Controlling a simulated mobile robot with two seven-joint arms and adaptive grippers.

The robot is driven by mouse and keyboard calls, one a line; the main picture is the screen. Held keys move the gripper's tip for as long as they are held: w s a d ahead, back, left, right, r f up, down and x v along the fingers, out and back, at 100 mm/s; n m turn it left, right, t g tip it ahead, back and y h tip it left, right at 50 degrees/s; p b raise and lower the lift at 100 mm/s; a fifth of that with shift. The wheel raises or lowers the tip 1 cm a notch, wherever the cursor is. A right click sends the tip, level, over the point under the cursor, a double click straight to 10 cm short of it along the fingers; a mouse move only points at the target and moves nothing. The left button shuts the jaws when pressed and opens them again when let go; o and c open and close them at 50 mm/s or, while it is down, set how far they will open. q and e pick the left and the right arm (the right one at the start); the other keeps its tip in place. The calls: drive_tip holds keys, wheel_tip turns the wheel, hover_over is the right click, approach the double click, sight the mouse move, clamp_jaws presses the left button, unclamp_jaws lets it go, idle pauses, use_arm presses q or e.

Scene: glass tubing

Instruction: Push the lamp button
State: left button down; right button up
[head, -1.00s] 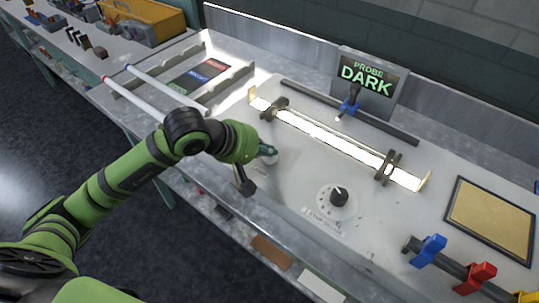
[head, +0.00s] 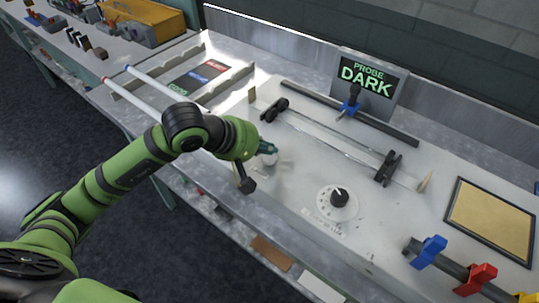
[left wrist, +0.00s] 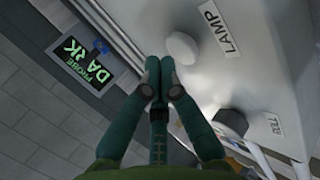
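The lamp button is a round white cap (left wrist: 183,47) beside the LAMP label (left wrist: 219,27) in the left wrist view. In the head view the button (head: 268,161) is partly hidden by my left gripper (head: 271,149). The left gripper's green fingers are together and empty in the left wrist view (left wrist: 159,66). Their tips are close beside the button; I cannot tell whether they touch it. The glass tube (head: 330,144) lies across two dark supports and is clear and unlit. The probe display (head: 367,74) reads DARK. My right gripper is in neither view.
A dial (head: 339,197) sits to the right of the button. A dark rail (head: 350,112) runs behind the tube. A framed tan pad (head: 491,220) and blue and red clamps (head: 430,250) are at the right. Two rods (head: 150,100) lie at the left.

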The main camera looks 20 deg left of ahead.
sight(266, 159)
use_arm(q)
drive_tip(key=shift+r+p, duration=1.15)
drive_tip(key=shift+r, duration=1.9)
drive_tip(key=shift+f, duration=0.1)
